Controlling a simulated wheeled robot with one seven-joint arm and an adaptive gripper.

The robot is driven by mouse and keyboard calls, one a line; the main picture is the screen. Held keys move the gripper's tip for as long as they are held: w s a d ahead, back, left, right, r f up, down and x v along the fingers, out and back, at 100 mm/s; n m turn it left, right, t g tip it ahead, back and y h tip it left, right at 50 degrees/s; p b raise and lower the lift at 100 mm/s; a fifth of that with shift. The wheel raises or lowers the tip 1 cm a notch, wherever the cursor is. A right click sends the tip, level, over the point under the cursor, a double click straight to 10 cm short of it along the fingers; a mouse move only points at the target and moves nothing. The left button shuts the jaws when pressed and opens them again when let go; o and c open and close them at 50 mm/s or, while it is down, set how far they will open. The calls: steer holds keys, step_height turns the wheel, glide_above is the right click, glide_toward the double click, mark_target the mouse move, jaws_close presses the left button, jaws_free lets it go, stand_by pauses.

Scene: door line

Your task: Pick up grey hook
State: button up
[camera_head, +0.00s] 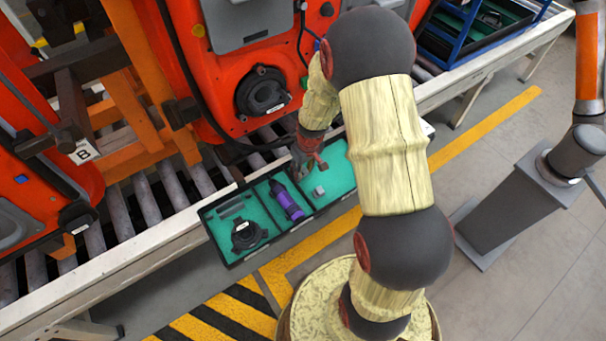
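A black tray (226,262) with teal lining and dividers sits at the edge of the roller conveyor. A small grey piece (319,192) lies in its right-hand compartment; it may be the grey hook, but it is too small to make out its shape. A grey bar-like piece (231,208) lies in the left compartment. My gripper (308,165) is over the tray, just above and left of the small grey piece in the picture. A small reddish-brown part shows beside the fingers. The fingers are small and partly hidden, so I cannot tell their opening.
A purple cylinder (287,201) lies in the middle compartment and a black round part (246,235) in the left one. Orange door panels (235,75) stand behind the tray, close to my arm. A grey pedestal (515,205) with another arm stands at right. The floor between is clear.

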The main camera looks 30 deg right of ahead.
mark_target(303, 168)
steer(key=c, duration=0.4)
steer(key=shift+c, duration=0.2)
steer(key=shift+r, duration=0.15)
steer(key=shift+r+p, duration=0.45)
steer(key=shift+r, duration=0.1)
step_height(303, 168, up, 3)
steer(key=shift+d+f+p, duration=0.1)
steer(key=shift+f+p, duration=0.1)
steer(key=shift+p, duration=0.55)
steer(key=s+d+r+p, duration=0.4)
steer(key=s+d+r, duration=0.4)
steer(key=d, duration=0.3)
steer(key=shift+d+r, duration=0.15)
steer(key=shift+r, duration=0.4)
